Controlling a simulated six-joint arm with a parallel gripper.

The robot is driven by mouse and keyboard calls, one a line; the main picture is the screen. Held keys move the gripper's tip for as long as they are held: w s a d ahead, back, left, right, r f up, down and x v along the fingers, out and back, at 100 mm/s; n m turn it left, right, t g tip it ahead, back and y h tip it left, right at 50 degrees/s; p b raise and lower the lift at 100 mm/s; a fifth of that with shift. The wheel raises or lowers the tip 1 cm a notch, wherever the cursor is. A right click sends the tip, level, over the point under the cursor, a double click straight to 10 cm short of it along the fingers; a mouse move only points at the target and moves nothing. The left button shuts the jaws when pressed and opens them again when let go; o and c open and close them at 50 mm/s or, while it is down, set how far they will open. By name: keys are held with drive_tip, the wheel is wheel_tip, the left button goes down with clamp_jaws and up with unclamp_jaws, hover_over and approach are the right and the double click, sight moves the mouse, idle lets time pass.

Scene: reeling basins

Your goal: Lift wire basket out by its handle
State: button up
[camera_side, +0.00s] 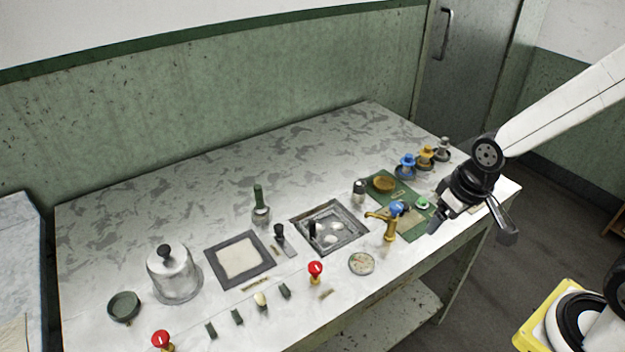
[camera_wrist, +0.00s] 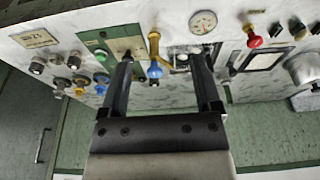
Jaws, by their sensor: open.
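A square sunken basin (camera_side: 356,245) with a dark rim is set in the marble worktop, right of centre in the side view. What looks like the wire basket (camera_side: 333,228) sits inside it, with pale round things in it; its mesh is too small to make out clearly. A dark upright grip (camera_side: 312,231), perhaps its handle, stands at the basin's left side. My gripper (camera_side: 472,230) is open and empty, to the right of the basin near the worktop's right end. In the wrist view, the basin (camera_wrist: 216,50) is partly hidden behind one finger of my gripper (camera_wrist: 163,58).
A brass tap (camera_side: 390,228) with a blue handle stands between my gripper and the basin. A round dial (camera_side: 361,263) lies in front. Red knobs (camera_side: 316,269) and a glass bell jar (camera_side: 174,276) stand further left.

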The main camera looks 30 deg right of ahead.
drive_tip(key=shift+w, duration=0.15)
drive_tip(key=c, duration=0.8)
drive_tip(key=shift+w+m, duration=0.25)
drive_tip(key=shift+m, duration=0.05)
drive_tip(key=shift+c, duration=0.6)
drive_tip(key=shift+w+a+f+m+g, duration=0.45)
drive_tip(key=shift+w+a+f+m, duration=0.6)
drive_tip(key=shift+w+f+m, duration=1.75)
drive_tip(key=shift+w+a+f+m+g, duration=0.4)
drive_tip(key=shift+w+a+f+m, duration=0.6)
drive_tip(key=shift+w+f+m, duration=1.75)
drive_tip(key=shift+w+a+f+m+g, duration=0.45)
drive_tip(key=shift+w+a+f+m, duration=0.6)
drive_tip(key=shift+w+f+m, duration=1.75)
drive_tip(key=shift+w+r+m, duration=0.35)
drive_tip(key=shift+w+r, duration=0.25)
drive_tip(key=shift+w, duration=0.35)
drive_tip(key=shift+f, duration=3.8)
drive_tip(key=shift+c, duration=0.2)
